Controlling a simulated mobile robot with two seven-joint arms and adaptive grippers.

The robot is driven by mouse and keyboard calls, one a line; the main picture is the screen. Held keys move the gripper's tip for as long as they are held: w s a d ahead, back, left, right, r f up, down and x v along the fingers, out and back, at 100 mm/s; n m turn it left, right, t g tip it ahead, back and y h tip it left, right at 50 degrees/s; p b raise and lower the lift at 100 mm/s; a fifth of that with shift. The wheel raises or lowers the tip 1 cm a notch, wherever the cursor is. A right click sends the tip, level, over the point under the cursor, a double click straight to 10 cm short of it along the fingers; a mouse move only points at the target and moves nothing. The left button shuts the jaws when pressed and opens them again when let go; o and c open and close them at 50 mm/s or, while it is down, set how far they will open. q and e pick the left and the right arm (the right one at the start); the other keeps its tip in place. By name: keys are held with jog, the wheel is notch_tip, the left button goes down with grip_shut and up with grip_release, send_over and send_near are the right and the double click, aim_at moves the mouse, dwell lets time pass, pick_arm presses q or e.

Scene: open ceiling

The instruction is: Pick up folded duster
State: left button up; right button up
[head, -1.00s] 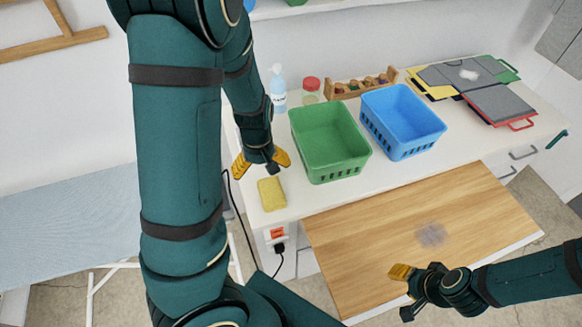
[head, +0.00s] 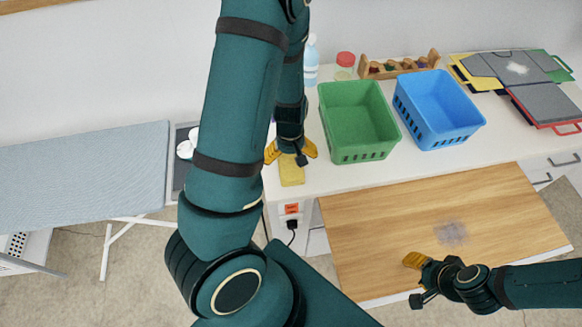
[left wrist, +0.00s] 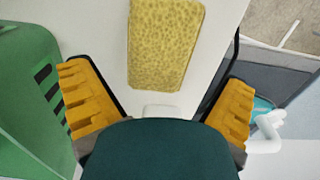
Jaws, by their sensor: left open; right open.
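The folded duster (head: 291,174) is a flat yellow rectangle with a speckled surface. It lies on the white counter near its left front edge. In the left wrist view the duster (left wrist: 165,45) lies ahead of the fingers, centred between them, with its far end cut off by the frame. My left gripper (head: 291,153) is open and empty over the duster's far end; its fingers show wide apart in the left wrist view (left wrist: 160,108). My right gripper (head: 415,281) is open and empty over the wooden board (head: 370,235).
A green basket (head: 358,153) stands close to the right of my left gripper, with a blue basket (head: 440,140) beyond it. A bottle (head: 311,65), a red-lidded jar (head: 345,66) and a wooden rack (head: 400,66) stand behind. An ironing board (head: 85,175) is at left.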

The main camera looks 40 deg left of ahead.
aim_at(291, 164)
pick_arm(q)
jog(key=f, duration=0.4)
jog(key=shift+s+d+f+b, duration=0.1)
jog(key=shift+d+f+b, duration=0.1)
jog(key=shift+d+b, duration=0.1)
jog(key=c, duration=1.1)
